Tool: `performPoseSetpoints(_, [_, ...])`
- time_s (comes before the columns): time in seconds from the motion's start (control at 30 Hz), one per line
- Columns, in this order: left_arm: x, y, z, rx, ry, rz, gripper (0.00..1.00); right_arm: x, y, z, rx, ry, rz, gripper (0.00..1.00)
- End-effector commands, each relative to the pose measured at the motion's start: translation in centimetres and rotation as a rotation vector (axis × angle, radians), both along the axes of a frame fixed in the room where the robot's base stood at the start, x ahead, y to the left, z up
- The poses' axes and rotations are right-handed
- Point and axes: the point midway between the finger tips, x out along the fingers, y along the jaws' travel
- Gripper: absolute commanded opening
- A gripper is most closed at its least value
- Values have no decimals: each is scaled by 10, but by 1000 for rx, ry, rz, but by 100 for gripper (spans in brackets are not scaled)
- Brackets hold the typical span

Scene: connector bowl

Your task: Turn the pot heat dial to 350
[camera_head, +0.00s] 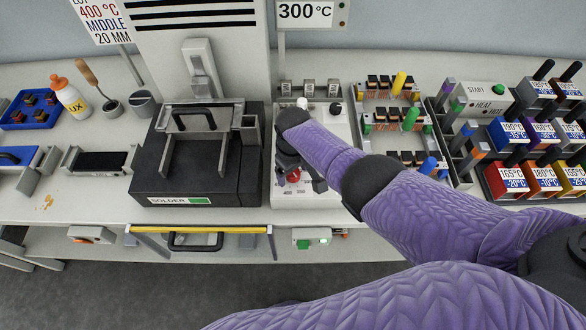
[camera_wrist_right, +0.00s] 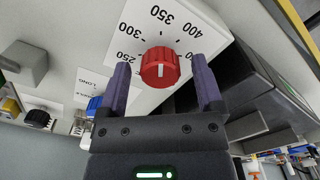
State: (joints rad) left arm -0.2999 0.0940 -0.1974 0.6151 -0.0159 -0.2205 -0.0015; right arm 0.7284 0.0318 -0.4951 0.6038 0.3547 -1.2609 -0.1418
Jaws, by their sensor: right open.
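The pot heat dial is a red round knob (camera_wrist_right: 160,67) on a white panel (camera_wrist_right: 178,98) in the right wrist view. Printed numbers run around it, with 250 and 300 at the left, 350 at the top and 400 at the right. A pale mark shows on the knob's face; I cannot tell surely which number it marks. My right gripper (camera_wrist_right: 161,76) is open, with one finger on each side of the knob; contact cannot be told. In the head view the red knob (camera_head: 293,176) shows beside my right gripper (camera_head: 305,172). My left gripper is not in view.
A black solder unit (camera_head: 150,183) stands left of the white panel. A rack of colored connectors (camera_head: 395,120) and several temperature-labelled blocks (camera_head: 540,182) stand at the right. A sign (camera_head: 305,12) above reads 300 °C. The bench's front strip (camera_head: 90,211) is mostly clear.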

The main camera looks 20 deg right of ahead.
Motion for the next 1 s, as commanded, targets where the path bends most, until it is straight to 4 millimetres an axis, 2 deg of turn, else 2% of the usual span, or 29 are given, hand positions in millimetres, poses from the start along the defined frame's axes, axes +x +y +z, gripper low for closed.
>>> performPoseSetpoints(0.13, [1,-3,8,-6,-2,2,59,0,0,9,0,-1,1,85])
performPoseSetpoints(0.33, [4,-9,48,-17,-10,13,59,1,0,64,0,-3,0,85])
performPoseSetpoints(0.5, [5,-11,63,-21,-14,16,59,0,0,94,1,-2,1,85])
performPoseSetpoints(0.63, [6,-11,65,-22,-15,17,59,0,0,100,0,0,0,85])
performPoseSetpoints(1.0, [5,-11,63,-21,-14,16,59,0,0,99,0,0,0,85])
